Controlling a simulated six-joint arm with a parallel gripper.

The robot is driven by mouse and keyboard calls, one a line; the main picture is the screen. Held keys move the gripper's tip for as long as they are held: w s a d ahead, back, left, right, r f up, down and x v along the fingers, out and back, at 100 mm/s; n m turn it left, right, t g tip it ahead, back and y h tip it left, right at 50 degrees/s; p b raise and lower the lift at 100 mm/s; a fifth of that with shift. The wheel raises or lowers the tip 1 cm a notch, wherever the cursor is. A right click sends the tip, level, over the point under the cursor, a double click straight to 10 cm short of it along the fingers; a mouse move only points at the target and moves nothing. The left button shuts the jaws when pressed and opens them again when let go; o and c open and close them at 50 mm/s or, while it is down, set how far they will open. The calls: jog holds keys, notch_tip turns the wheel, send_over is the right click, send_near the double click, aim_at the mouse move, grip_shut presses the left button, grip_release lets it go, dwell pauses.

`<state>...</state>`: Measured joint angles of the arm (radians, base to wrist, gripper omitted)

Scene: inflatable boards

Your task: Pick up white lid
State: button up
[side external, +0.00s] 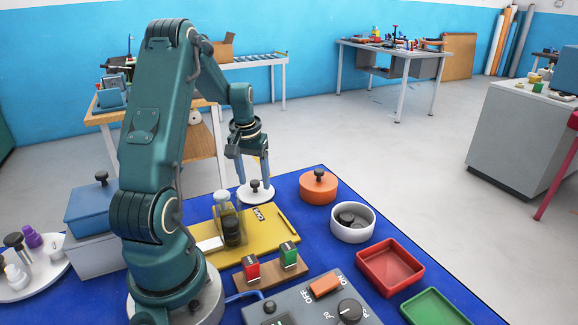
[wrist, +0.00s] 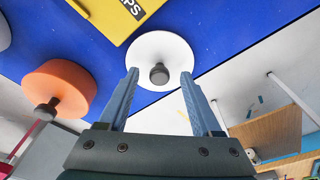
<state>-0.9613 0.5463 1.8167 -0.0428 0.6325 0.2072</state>
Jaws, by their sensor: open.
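The white lid (side external: 255,196) is a round disc with a dark knob on top. It lies near the far edge of the blue table mat, between the yellow board and the orange round piece. It also shows in the wrist view (wrist: 160,50), with its knob seen between the two blue fingers. My gripper (side external: 253,184) is open above the lid, its fingers on either side of the knob; I cannot tell if they touch the lid. My gripper also shows in the wrist view (wrist: 160,75).
An orange round piece with a dark knob (side external: 318,189) stands right of the lid. A white bowl (side external: 367,232) with dark contents, a red tray (side external: 390,270) and a green tray (side external: 436,308) line the right side. A yellow board (side external: 262,238) lies in front.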

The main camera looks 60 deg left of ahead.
jog(key=shift+f, duration=0.25)
grip_shut()
